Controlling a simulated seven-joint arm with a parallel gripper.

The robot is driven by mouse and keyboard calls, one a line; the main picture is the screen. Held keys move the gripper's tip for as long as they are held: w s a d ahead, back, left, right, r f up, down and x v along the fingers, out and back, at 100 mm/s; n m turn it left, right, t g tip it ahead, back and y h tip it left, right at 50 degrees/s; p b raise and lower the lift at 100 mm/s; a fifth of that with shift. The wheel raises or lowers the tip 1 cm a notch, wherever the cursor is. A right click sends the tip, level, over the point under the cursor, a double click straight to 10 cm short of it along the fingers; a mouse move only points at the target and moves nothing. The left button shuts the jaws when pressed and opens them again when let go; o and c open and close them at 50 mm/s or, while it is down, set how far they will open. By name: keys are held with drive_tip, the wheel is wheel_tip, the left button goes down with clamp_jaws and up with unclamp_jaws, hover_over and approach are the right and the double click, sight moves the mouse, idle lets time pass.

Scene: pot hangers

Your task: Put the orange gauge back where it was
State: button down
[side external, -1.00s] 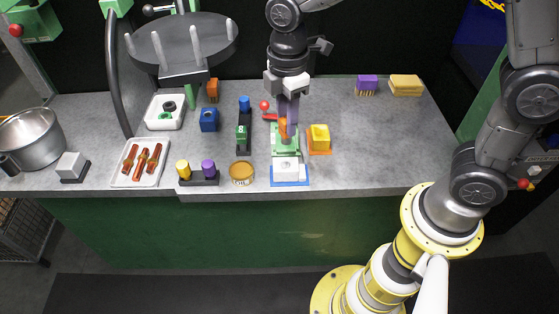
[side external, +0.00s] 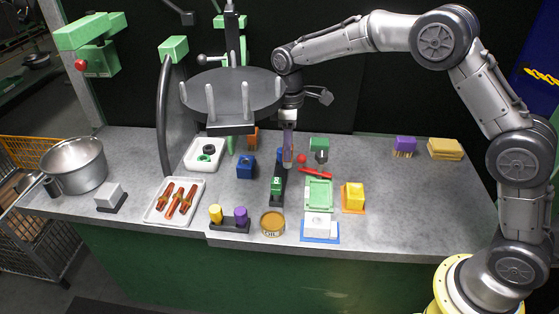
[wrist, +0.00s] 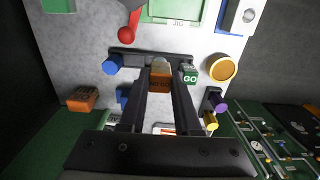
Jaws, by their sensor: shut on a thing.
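My gripper (side external: 288,165) is shut on the orange gauge (wrist: 161,82), which shows between the fingertips in the wrist view. In the side view the fingers hide the gauge. The dark rack (side external: 279,199) has a green GO piece (side external: 277,185) at its near end and a blue piece (wrist: 112,65) at its other end. The wrist view shows the gauge over the rack (wrist: 140,56), between the blue piece and the green GO piece (wrist: 190,74). I cannot tell whether the gauge touches the rack.
The green jig (side external: 318,192) is right of the rack, with a red-handled tool (side external: 315,173) behind it. A white block on a blue base (side external: 319,228), a yellow block (side external: 354,196) and an oil tin (side external: 272,223) stand nearby. A blue block (side external: 246,167) is left.

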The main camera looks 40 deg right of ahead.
drive_tip(key=shift+w+a+f, duration=0.1)
drive_tip(key=shift+w+f, duration=0.4)
drive_tip(key=shift+f, duration=0.55)
drive_tip(key=shift+w+a+f, duration=0.1)
drive_tip(key=shift+w+f, duration=0.35)
drive_tip(key=shift+f, duration=0.6)
drive_tip(key=shift+w+a+f, duration=0.1)
drive_tip(key=shift+w+f, duration=0.4)
drive_tip(key=shift+f, duration=0.55)
drive_tip(key=shift+f, duration=0.4)
drive_tip(key=shift+f, duration=0.2)
drive_tip(key=c, duration=0.6)
unclamp_jaws()
wheel_tip(320, 180, up, 13)
drive_tip(key=shift+r, duration=0.1)
